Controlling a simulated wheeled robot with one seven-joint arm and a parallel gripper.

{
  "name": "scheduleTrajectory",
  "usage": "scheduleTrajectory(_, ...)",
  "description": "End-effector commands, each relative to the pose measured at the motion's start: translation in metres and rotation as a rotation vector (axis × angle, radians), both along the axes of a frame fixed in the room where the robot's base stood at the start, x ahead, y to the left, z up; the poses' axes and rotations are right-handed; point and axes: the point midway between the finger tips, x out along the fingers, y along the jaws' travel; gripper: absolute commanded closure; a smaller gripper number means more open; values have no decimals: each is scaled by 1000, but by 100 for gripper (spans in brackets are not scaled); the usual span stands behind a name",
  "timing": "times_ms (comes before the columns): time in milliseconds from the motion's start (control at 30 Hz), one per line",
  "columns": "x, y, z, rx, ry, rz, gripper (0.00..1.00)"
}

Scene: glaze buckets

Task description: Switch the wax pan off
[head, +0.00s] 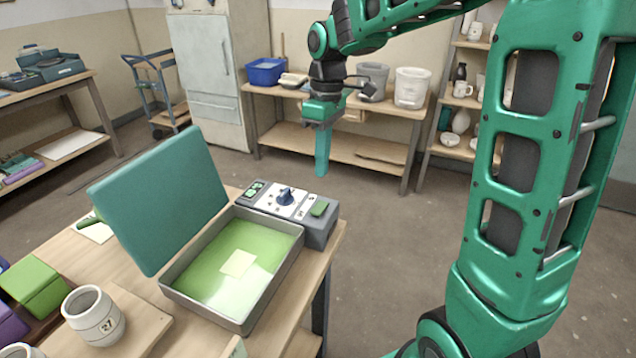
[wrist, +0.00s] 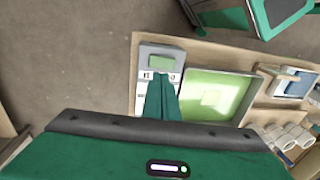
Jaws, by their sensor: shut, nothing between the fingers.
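The wax pan (head: 285,314) is a grey tray holding green liquid with a pale square in it. Its teal lid (head: 165,200) stands open on the left. My gripper (head: 322,172) is shut and empty, pointing down, above and behind the box in the head view. In the wrist view the fingers (wrist: 161,82) overlap the box (wrist: 158,52) and hide the knob. The pan (wrist: 222,92) shows beside them.
A white pot (head: 93,318), a green block (head: 33,289) and purple blocks share the wooden table (head: 262,339). A back bench (head: 300,136) holds a blue basin (head: 266,71) and buckets (head: 411,87). The floor right of the table is clear.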

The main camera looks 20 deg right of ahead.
Motion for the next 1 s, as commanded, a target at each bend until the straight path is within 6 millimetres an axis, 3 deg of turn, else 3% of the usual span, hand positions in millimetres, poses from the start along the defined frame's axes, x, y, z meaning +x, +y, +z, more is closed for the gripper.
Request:
scheduleTrajectory(200, 4, -3, 38, 0, -2, 3, 100)
scheduleTrajectory(400, 6, -5, 55, 0, -2, 2, 100)
scheduleTrajectory(800, 6, -5, 58, 0, 1, 2, 100)
scheduleTrajectory(1000, -5, 0, 58, 22, 19, 6, 100)
